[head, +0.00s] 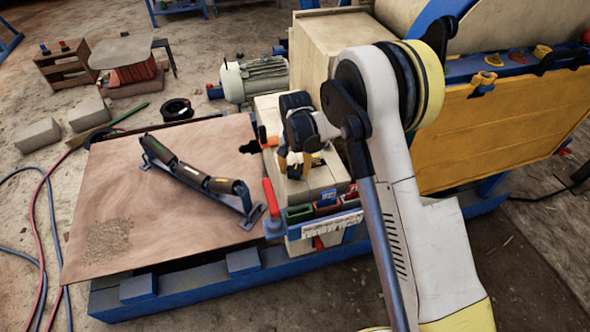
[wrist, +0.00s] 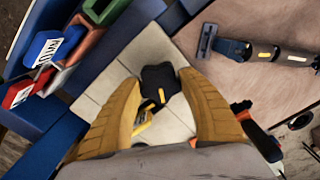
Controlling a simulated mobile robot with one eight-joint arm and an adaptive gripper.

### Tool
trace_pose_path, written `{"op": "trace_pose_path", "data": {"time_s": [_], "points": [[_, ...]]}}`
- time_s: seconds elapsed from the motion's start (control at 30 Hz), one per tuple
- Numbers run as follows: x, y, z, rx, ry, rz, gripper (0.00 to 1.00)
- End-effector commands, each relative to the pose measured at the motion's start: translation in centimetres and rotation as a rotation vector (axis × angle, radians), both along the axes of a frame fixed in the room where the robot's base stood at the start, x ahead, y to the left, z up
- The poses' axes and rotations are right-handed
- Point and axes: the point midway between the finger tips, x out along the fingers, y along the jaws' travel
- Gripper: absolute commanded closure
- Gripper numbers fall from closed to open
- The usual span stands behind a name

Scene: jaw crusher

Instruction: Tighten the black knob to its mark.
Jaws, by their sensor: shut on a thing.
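The black knob (wrist: 160,80) is lobed and carries a short yellow line (wrist: 161,96) on its lower part in the wrist view. It sits between the two yellow fingers of my gripper (wrist: 161,78), which are shut on it from left and right. More yellow-and-black detail (wrist: 142,122) shows below it, partly hidden; I cannot tell whether this is the mark. In the head view my gripper (head: 296,166) points down at the pale block (head: 318,180), and the knob is hidden there by the gripper.
A red-handled lever (head: 271,198) and small coloured bins (head: 300,213) stand close by the block. An orange-and-black fitting (head: 262,143) is to its left. A roller bracket (head: 200,178) lies on the brown sheet (head: 150,225). A motor (head: 255,78) stands behind.

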Motion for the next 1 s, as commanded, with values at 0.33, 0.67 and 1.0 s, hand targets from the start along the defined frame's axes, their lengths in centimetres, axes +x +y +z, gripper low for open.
{"op": "trace_pose_path", "data": {"time_s": [0.33,0.67,1.0], "points": [[-0.1,0.0,-0.1,-0.001,0.001,0.001,0.29],[0.0,0.0,1.3,0.000,0.000,0.001,0.29],[-0.1,0.0,8.6,0.000,0.001,0.001,0.29]]}}
